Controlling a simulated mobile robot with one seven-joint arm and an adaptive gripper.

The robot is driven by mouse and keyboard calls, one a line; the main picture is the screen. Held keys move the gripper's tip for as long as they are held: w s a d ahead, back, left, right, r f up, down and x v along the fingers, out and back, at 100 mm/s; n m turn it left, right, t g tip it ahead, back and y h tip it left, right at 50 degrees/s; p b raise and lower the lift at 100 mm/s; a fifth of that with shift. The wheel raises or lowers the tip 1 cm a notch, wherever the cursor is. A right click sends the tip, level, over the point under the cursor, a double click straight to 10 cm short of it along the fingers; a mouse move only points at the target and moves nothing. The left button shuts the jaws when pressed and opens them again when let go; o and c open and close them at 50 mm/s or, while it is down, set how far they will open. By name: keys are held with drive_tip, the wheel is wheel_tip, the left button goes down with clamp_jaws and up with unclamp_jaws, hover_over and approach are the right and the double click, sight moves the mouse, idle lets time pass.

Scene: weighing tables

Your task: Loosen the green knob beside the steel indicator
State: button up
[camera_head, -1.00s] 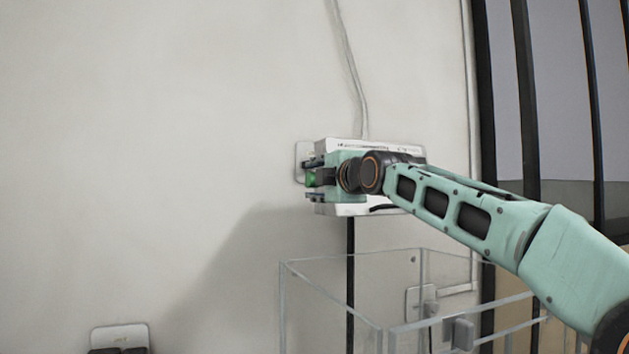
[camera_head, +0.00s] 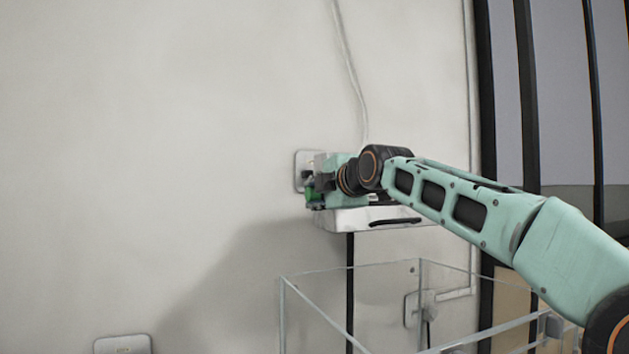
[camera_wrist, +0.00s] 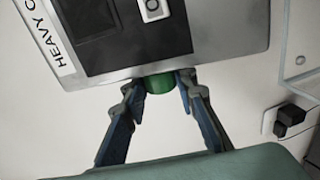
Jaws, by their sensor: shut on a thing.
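The green knob (camera_wrist: 160,84) sits at the edge of the steel indicator (camera_wrist: 178,50), which has a dark panel and a label reading "HEAVY C…". My gripper (camera_wrist: 161,88) is shut on the knob, one finger on each side of it, in the wrist view. In the head view the knob (camera_head: 313,195) shows as a small green patch at the left end of my gripper (camera_head: 314,190). The indicator's housing (camera_head: 365,218) is partly hidden behind my arm.
A clear-walled box (camera_head: 350,270) stands below the indicator. A wall socket plate (camera_head: 302,160) is close behind my gripper, and a cable (camera_head: 352,70) runs up the wall. A black plug (camera_wrist: 289,118) shows at right in the wrist view.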

drive_tip(key=shift+w+a+r+g+h+p, duration=0.1)
drive_tip(key=shift+r+g+h+p, duration=0.45)
drive_tip(key=shift+p, duration=1.8)
drive_tip(key=shift+s+a+f+g+h+p, duration=0.1)
drive_tip(key=shift+g+p, duration=0.8)
drive_tip(key=shift+p, duration=1.4)
drive_tip(key=shift+w+r+g+h+p, duration=0.1)
drive_tip(key=shift+r+g+h+p, duration=0.45)
drive_tip(key=shift+p, duration=1.8)
drive_tip(key=shift+f+g+p, duration=0.45)
drive_tip(key=shift+g+p, duration=0.25)
drive_tip(key=shift+p, duration=0.4)
drive_tip(key=shift+w+g, duration=0.1)
drive_tip(key=shift+g, duration=0.2)
drive_tip(key=shift+f+g+p, duration=0.15)
drive_tip(key=shift+g+p, duration=0.15)
drive_tip(key=shift+p, duration=0.2)
drive_tip(key=o, duration=1.2)
drive_tip(key=shift+c, duration=0.2)
drive_tip(key=shift+d, duration=0.1)
